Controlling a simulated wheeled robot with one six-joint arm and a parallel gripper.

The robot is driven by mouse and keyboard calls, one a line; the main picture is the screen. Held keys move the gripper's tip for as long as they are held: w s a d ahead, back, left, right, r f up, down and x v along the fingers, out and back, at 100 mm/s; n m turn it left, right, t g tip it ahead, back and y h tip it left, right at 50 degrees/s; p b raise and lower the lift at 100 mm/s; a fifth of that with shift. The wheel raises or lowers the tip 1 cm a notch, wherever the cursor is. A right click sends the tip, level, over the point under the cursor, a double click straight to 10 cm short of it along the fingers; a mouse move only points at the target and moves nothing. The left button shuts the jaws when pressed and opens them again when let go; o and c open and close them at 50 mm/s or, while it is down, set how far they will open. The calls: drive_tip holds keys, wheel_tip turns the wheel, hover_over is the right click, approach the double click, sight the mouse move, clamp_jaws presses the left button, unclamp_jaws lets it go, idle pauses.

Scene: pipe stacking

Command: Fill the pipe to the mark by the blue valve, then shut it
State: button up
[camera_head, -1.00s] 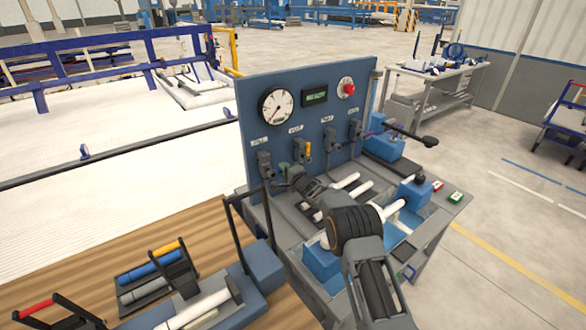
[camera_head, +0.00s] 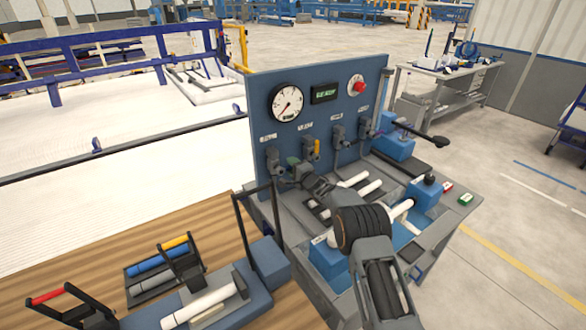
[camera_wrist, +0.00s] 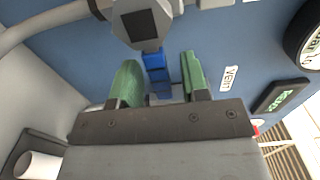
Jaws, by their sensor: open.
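The blue test panel (camera_head: 330,110) carries a row of valves, a round gauge (camera_head: 286,103) and a small green-lit display (camera_head: 325,94). My gripper (camera_head: 293,164) is at the panel by the left-hand valve (camera_head: 272,160). In the wrist view its two green fingers (camera_wrist: 160,82) are open, with the blue valve handle (camera_wrist: 157,72) between them. I cannot tell whether either finger touches it. The blue handle is hidden in the head view. The gauge needle points to the lower left.
A yellow-handled valve (camera_head: 317,147) is just right of my gripper. A red button (camera_head: 359,86) sits at upper right on the panel. White pipes (camera_head: 355,180) lie on the bench below. A wooden table (camera_head: 110,260) with tools is at lower left.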

drive_tip(key=shift+d, duration=0.1)
drive_tip(key=b+v, duration=0.2)
drive_tip(key=v, duration=1.1)
drive_tip(key=shift+s+b, duration=0.35)
drive_tip(key=shift+s, duration=0.05)
drive_tip(key=shift+d, duration=0.1)
drive_tip(key=s+d+r+n+g+h, duration=0.2)
drive_tip(key=s+d+r+n+h, duration=0.2)
drive_tip(key=s+d+r+h, duration=0.8)
drive_tip(key=s+d+f+n+g, duration=0.1)
drive_tip(key=s+n+g, duration=0.2)
drive_tip(key=s, duration=0.9)
drive_tip(key=s+d+f+n+g, duration=0.2)
drive_tip(key=s+n+g, duration=0.1)
drive_tip(key=s, duration=0.9)
drive_tip(key=shift+s+d+f+g+y, duration=0.25)
drive_tip(key=shift+s+d+g+y, duration=0.1)
drive_tip(key=shift+g, duration=0.55)
